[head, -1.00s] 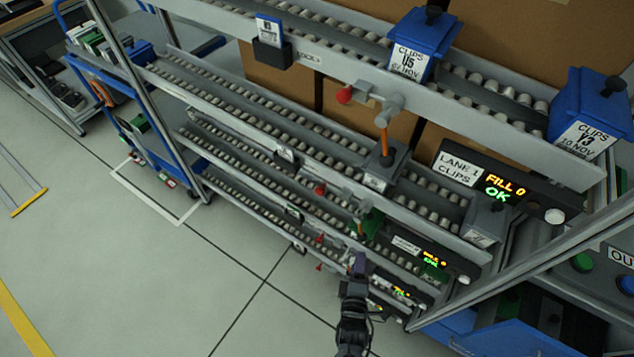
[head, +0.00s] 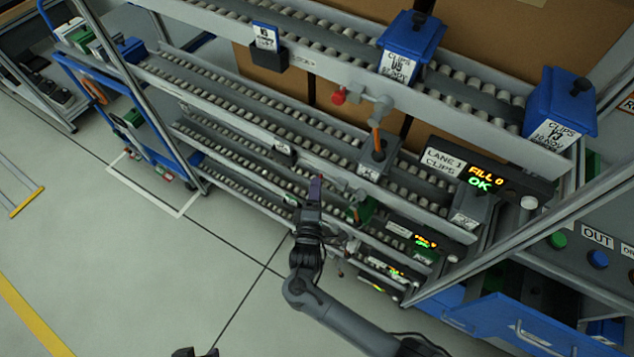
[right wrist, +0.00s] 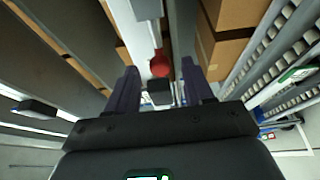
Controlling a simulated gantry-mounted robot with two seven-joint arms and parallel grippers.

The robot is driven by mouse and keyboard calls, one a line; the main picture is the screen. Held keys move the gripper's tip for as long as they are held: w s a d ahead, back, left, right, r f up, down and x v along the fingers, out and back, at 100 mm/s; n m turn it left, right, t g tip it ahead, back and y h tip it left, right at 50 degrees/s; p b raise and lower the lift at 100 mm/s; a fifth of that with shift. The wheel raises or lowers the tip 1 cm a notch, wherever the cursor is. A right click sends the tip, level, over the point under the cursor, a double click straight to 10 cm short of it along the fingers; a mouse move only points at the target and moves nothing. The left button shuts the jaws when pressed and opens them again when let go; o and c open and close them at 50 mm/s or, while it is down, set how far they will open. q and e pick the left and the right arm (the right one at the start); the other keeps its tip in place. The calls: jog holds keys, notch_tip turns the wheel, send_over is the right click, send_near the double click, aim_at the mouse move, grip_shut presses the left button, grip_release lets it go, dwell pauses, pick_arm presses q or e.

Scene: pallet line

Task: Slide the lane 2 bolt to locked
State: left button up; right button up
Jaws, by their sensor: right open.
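My right gripper (head: 315,188) is at the front of the second lane from the top in the head view, its dark purple fingers pointing at the rack. In the right wrist view the fingers (right wrist: 155,90) are open. A red knob (right wrist: 160,65) shows beyond and between them, with a dark block just below it. Only a sliver of red (head: 321,177) shows beside the fingers in the head view.
Above is the lane 1 bolt with a red knob (head: 338,97) and an orange-handled lever (head: 376,138). The lane 1 display (head: 487,178) reads FILL 0 OK. Blue bins (head: 412,45) stand on the top lane.

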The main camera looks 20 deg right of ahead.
jog(key=shift+b+x, duration=0.3)
jog(key=shift+x, duration=1.4)
grip_shut()
